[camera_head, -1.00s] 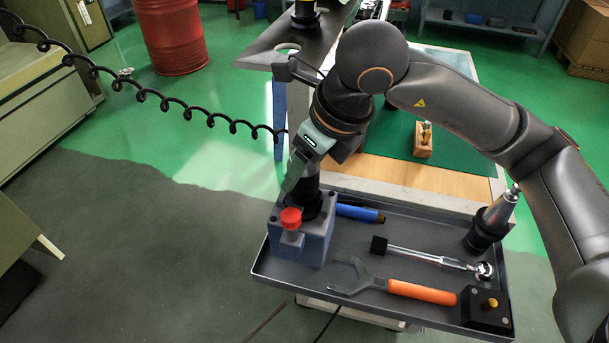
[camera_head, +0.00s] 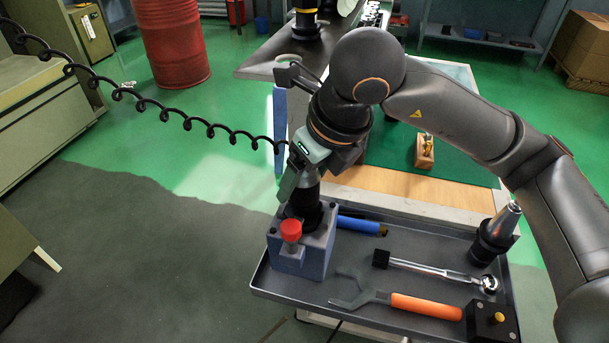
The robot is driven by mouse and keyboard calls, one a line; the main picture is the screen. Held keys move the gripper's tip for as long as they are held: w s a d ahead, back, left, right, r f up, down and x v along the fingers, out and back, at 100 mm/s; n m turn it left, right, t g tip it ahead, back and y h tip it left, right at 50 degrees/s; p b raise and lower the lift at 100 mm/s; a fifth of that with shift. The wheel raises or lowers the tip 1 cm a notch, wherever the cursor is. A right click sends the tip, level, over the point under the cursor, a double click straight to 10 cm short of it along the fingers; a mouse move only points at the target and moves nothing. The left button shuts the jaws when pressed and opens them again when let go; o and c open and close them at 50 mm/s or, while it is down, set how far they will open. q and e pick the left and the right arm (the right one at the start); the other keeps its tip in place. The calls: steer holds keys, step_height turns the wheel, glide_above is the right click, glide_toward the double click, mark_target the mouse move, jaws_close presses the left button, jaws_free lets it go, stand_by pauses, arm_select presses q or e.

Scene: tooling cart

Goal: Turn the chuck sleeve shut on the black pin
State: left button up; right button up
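The chuck (camera_head: 307,213) is a dark upright cylinder standing in a blue-grey block with a red knob (camera_head: 291,230) at the left end of the tray. Its upper part, where the sleeve is, is mostly covered by my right gripper (camera_head: 300,187). That gripper comes down onto the chuck from above, with one flat finger showing along its left side. The other finger is hidden, so I cannot tell whether it grips the sleeve. The black pin cannot be made out. My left gripper is not in view.
The grey tray (camera_head: 385,328) also holds a blue-handled tool (camera_head: 360,225), a ratchet (camera_head: 435,270), an orange-handled spanner (camera_head: 425,305), a black box with a yellow button (camera_head: 492,322) and a silver cone holder (camera_head: 497,232). A coiled black cable (camera_head: 165,113) hangs at the left.

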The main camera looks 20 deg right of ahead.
steer(key=shift+o, duration=0.9)
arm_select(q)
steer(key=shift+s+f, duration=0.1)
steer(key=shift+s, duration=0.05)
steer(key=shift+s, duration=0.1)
arm_select(e)
steer(key=shift+r, duration=0.15)
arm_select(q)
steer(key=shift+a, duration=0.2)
arm_select(e)
steer(key=v, duration=1.2)
steer(key=shift+r, duration=0.1)
